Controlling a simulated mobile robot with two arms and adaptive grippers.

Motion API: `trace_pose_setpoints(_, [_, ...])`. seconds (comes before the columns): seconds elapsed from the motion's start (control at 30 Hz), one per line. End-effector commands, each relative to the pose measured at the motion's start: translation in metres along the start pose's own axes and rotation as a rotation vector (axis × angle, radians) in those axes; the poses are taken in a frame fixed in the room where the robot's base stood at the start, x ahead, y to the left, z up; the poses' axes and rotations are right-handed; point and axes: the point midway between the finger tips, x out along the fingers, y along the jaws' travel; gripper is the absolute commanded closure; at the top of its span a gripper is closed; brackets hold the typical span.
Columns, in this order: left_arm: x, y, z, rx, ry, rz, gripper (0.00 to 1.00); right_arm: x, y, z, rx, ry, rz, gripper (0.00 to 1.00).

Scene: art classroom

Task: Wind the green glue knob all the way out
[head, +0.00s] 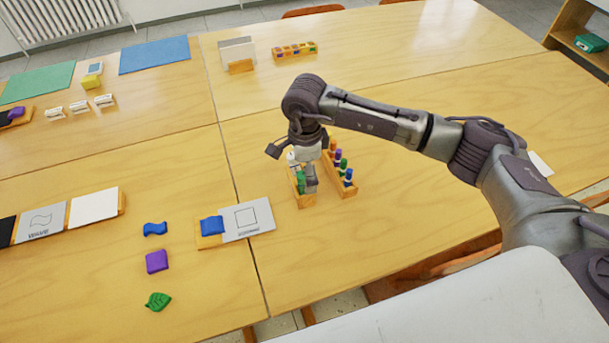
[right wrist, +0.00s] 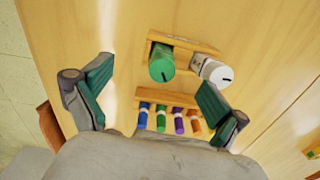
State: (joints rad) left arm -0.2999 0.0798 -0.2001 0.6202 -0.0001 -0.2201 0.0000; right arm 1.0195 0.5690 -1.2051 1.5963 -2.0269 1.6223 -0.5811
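The green glue (head: 300,183) stands in a small wooden rack (head: 306,201) near the middle of the table in the head view. In the right wrist view I look down on its round green knob (right wrist: 161,66), which has a dark mark near its rim. A white glue (right wrist: 213,71) with a dark line on its end is beside it in the same rack. My right gripper (right wrist: 155,76) is open, with its two fingers wide apart on either side of the green knob and no visible contact. In the head view my right gripper (head: 310,178) partly hides the rack. My left gripper is out of view.
A second wooden rack (head: 345,192) with several coloured sticks stands close to the right. A card stand (head: 248,222) with a blue piece is to the left. Loose blue, purple and green pieces (head: 157,261) lie farther left.

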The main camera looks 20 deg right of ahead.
Motion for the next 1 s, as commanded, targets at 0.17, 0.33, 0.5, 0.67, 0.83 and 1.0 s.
trace_pose_setpoints(0.17, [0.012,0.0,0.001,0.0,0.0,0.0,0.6,0.004,0.0,0.0,-0.098,0.002,0.0,0.06])
trace_pose_setpoints(0.33, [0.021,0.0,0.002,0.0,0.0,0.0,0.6,0.003,0.0,0.0,-0.191,0.001,0.001,0.06])
trace_pose_setpoints(0.5, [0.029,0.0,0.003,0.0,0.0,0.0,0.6,0.004,0.001,0.0,-0.283,0.002,0.002,0.06])
trace_pose_setpoints(0.67, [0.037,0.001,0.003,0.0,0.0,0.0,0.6,0.003,0.0,-0.001,-0.368,0.003,0.001,0.06])
trace_pose_setpoints(0.83, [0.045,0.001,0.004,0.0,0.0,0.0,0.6,0.003,0.0,0.0,-0.462,0.002,0.0,0.06])
trace_pose_setpoints(1.0, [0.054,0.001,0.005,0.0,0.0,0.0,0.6,0.003,0.0,0.0,-0.556,0.001,0.0,0.06])
